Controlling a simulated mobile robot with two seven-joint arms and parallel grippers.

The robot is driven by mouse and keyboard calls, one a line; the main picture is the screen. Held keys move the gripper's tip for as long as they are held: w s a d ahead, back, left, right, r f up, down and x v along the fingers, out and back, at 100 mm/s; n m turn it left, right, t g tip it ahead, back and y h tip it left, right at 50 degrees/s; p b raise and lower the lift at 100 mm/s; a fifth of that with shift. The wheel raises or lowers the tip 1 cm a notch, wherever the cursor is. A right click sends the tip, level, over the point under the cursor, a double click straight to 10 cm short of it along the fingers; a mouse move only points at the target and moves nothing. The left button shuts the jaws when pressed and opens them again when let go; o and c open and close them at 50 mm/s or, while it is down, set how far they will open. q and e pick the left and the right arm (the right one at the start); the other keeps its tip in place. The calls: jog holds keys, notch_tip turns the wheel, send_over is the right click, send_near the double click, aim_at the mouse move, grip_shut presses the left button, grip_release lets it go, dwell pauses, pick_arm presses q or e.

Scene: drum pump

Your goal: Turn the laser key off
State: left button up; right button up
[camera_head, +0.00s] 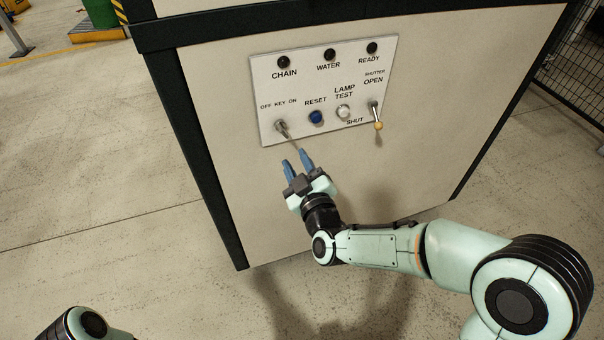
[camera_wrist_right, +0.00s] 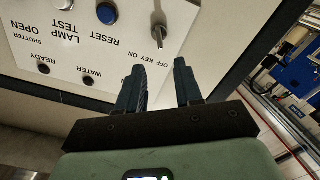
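The laser key (camera_head: 281,128) is a small metal key switch at the lower left of the white control panel (camera_head: 300,90), below the label "OFF KEY ON". It also shows in the right wrist view (camera_wrist_right: 159,31), upside down, beyond the fingertips. Which way the key is turned is hard to tell. My right gripper (camera_head: 296,161) has its two blue fingers apart with nothing between them. It is just below the key, not touching it; the fingers also show in the wrist view (camera_wrist_right: 160,72). My left gripper is out of view.
Right of the key are a blue reset button (camera_head: 316,117), a lamp test button (camera_head: 343,112) and a shutter toggle lever (camera_head: 377,118). Dark lamps line the panel's top. The panel is on a large beige cabinet (camera_head: 420,150). A mesh fence (camera_head: 578,70) stands at right.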

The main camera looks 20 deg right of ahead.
jog(key=s, duration=0.3)
jog(key=shift+s, duration=0.2)
jog(key=shift+f, duration=0.1)
